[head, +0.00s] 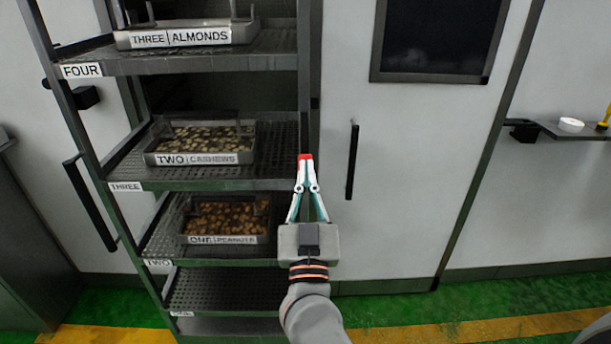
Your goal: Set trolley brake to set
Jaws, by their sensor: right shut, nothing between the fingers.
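The trolley (303,95) is a tall dark rack with several perforated shelves, standing left of centre. Its shelves carry labelled trays, and its lower right side is partly hidden behind my arm. I cannot make out a brake on it in this view. My right gripper (305,158) is shut and empty, its red fingertips pointing up and away from me in front of the trolley's right post, near the height of the shelf labelled THREE. I cannot tell whether it touches the post. My left gripper is not in view.
Trays of cashews (205,158), peanuts (228,238) and almonds (188,37) sit on the shelves. Behind stands a white door with a black handle (352,162) and a dark window (440,38). A small ledge (575,131) is at right. The green floor (500,289) has a yellow stripe.

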